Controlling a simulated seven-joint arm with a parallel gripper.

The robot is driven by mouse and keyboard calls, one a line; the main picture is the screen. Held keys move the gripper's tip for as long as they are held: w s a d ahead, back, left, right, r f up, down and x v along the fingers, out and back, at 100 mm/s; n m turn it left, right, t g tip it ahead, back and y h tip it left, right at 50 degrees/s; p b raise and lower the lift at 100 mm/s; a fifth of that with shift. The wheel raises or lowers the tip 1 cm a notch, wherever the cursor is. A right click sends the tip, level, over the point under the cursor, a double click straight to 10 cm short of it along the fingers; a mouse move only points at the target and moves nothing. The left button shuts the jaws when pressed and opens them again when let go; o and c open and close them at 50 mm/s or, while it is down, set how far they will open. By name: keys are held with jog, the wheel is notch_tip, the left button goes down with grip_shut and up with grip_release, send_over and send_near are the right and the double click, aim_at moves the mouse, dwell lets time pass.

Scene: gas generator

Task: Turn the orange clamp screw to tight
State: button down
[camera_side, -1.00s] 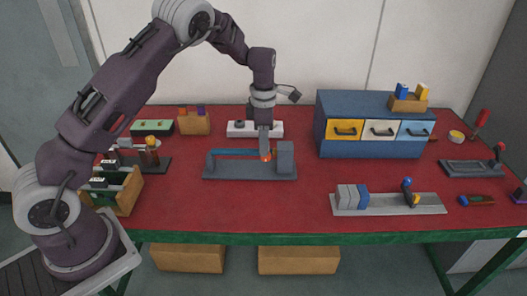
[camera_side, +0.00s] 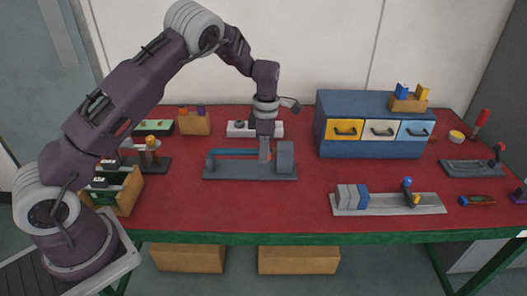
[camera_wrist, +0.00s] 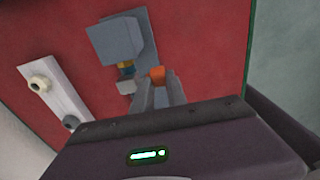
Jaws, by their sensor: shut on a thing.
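The orange clamp screw (camera_wrist: 157,73) shows between my fingertips in the wrist view. In the side view only a sliver of the screw (camera_side: 271,155) shows beside my fingers. My gripper (camera_side: 265,157) points down and is shut on the screw, at the right part of the grey clamp fixture (camera_side: 235,173). The fixture has a grey block (camera_side: 285,155) just right of my fingers and a blue bar (camera_side: 232,152) to the left. My gripper (camera_wrist: 158,87) also shows in the wrist view. My fingers hide most of the screw, and its tightness cannot be told.
A white plate with knobs (camera_side: 239,130) lies behind the fixture. A blue drawer cabinet (camera_side: 336,147) stands to the right. A grey rail with blocks (camera_side: 385,203) lies at front right. The red table top (camera_side: 250,210) in front of the fixture is clear.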

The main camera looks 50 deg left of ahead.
jog(key=shift+w+d+g+y, duration=0.15)
jog(key=shift+w+g+y, duration=0.05)
jog(key=shift+g+y, duration=0.75)
jog(key=shift+w+d+g+y, duration=0.15)
jog(key=shift+g+y, duration=0.8)
jog(key=shift+d+g+y, duration=0.1)
jog(key=shift+g+y, duration=0.2)
jog(key=c, duration=1.6)
grip_release()
jog(key=shift+r, duration=0.1)
